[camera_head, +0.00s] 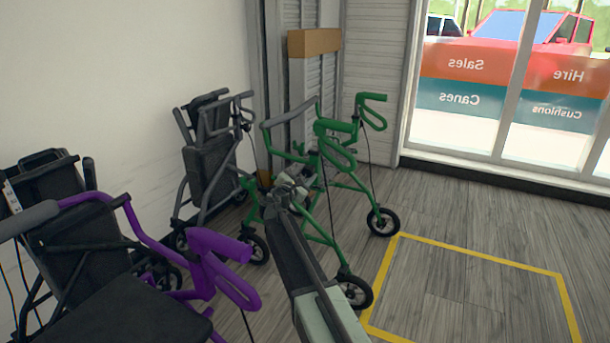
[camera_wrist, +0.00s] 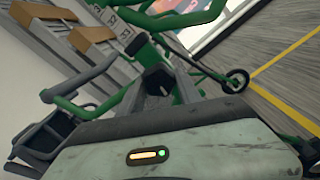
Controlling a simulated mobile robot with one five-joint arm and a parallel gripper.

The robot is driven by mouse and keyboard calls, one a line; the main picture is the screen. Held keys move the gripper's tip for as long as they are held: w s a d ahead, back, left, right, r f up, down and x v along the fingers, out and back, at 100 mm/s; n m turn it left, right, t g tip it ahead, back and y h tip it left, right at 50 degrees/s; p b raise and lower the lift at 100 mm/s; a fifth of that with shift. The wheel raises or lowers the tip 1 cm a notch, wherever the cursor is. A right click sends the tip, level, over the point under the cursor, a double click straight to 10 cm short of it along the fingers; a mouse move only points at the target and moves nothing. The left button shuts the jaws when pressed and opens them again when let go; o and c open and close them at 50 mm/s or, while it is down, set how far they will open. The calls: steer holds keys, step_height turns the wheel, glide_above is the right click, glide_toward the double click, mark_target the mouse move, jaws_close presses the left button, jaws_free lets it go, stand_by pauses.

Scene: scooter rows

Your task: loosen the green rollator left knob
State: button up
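The green rollator (camera_head: 336,126) stands upright near the back wall, with green tubes, loop handles and black wheels. Its green frame also fills the upper middle of the wrist view (camera_wrist: 188,19). My gripper (camera_head: 288,184) reaches in among its frame tubes in the head view. In the wrist view my gripper (camera_wrist: 157,82) points at the green tubes. A small dark part (camera_wrist: 137,44) sits on a green tube just beyond the fingertips; I cannot tell for certain that it is the left knob.
A purple rollator (camera_head: 220,262) stands at the near left, and a grey folded rollator (camera_head: 205,165) by the left wall. A cardboard-coloured box (camera_head: 314,41) is behind. The floor inside the yellow outline (camera_head: 480,252) is clear, before the windows.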

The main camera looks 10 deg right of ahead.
steer(key=o, duration=0.4)
steer(key=shift+a, duration=0.25)
steer(key=shift+c, duration=0.2)
steer(key=shift+d, duration=0.1)
steer(key=v, duration=0.7)
steer(key=shift+s+a, duration=0.25)
steer(key=shift+s, duration=0.05)
